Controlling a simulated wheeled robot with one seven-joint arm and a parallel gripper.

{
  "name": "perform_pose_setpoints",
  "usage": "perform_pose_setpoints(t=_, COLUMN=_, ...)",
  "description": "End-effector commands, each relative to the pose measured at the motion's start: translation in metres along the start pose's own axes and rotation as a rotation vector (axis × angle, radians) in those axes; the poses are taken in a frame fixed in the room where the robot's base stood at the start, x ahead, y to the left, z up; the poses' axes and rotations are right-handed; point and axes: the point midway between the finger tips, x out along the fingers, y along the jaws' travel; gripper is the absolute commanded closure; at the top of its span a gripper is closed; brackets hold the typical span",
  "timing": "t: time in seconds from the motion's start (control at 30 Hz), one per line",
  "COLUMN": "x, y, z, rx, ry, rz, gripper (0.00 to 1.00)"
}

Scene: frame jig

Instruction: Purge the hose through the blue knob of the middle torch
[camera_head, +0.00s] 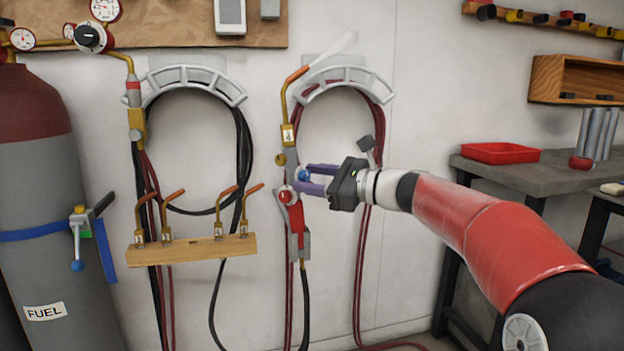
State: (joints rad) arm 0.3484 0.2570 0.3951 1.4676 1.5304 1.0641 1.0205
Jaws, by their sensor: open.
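The torch (292,158) hangs upright on the wall below the right hose hanger, with a tip labelled 4. Its blue knob (303,174) sticks out on the right side, and a red knob (286,196) sits lower left. A pale, see-through white plume (333,52) extends up and right from the tip. My gripper (306,178) comes in from the right with its two purple fingers open, one above and one below the blue knob. I cannot tell whether they touch it. The hose (305,300) runs down below the torch.
A wooden rack (190,249) with several brass tips stands left of the torch. A fuel cylinder (40,190) with a blue strap is at far left. A workbench (500,172) with a red tray (500,153) is at right. My arm spans the lower right.

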Motion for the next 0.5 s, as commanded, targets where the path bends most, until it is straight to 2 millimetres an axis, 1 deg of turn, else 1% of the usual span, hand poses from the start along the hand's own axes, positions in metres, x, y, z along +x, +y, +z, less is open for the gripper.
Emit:
perform_pose_setpoints(t=0.17, x=-0.025, y=0.0, z=-0.001, rx=-0.002, ry=0.003, rz=-0.004, gripper=0.55)
perform_pose_setpoints(t=0.3, x=-0.05, y=0.0, z=-0.001, rx=-0.002, ry=0.002, rz=-0.004, gripper=0.55)
perform_pose_setpoints(t=0.4, x=-0.063, y=0.0, z=-0.001, rx=0.0, ry=0.002, rz=-0.003, gripper=0.55)
perform_pose_setpoints(t=0.5, x=-0.072, y=0.0, z=-0.001, rx=-0.001, ry=0.001, rz=-0.001, gripper=0.55)
